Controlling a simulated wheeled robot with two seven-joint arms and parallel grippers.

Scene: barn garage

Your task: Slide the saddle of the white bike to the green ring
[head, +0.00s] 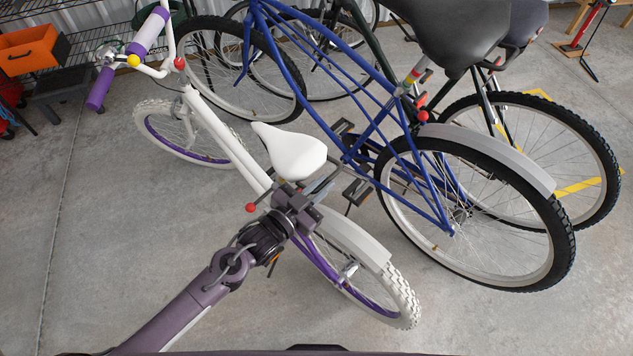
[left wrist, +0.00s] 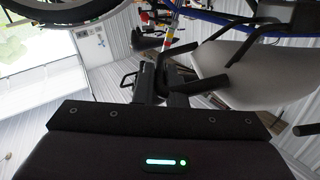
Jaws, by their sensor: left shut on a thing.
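The white bike (head: 238,158) stands in the middle of the head view, front wheel to the upper left. Its white saddle (head: 290,152) sits low over the frame; it also shows in the left wrist view (left wrist: 245,72), large and close at the right. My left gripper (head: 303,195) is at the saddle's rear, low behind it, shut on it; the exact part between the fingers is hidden. The saddle's post and the green ring are hidden behind the saddle and gripper. A red ball knob (head: 251,208) shows left of the gripper. My right gripper is not in view.
A blue bike (head: 330,105) stands close on the right, its pedal near the white saddle. Its post carries coloured rings (head: 417,76). Another dark bike stands behind it. Shelves with an orange bin (head: 28,50) are at upper left. Concrete floor (head: 110,240) is clear at left.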

